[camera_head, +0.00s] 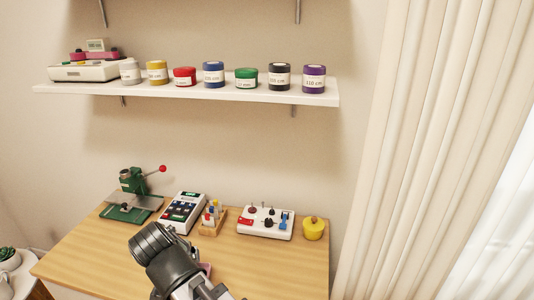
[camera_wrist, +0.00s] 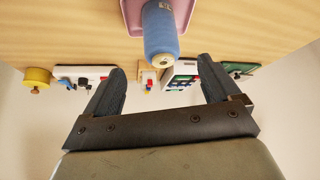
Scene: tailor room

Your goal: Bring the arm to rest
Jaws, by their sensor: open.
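My gripper (camera_wrist: 160,66) is open in the wrist view, its two dark fingers wide apart with nothing held between them. A blue spool-like cylinder (camera_wrist: 160,32) stands in or against a pink holder (camera_wrist: 131,12), just beyond the fingertips and in line with the gap. I cannot tell how far it is from the fingers. In the head view my arm reaches over the front of the wooden table (camera_head: 255,267). It hides the fingers and the spool there; only a bit of the pink holder (camera_head: 207,268) shows beside it.
Along the table's back stand a green press (camera_head: 130,205), a calculator-like device (camera_head: 182,212), a small wooden rack (camera_head: 211,219), a white switch box (camera_head: 265,222) and a yellow pot (camera_head: 313,228). A shelf (camera_head: 200,91) with several jars hangs above. The table's right front is clear.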

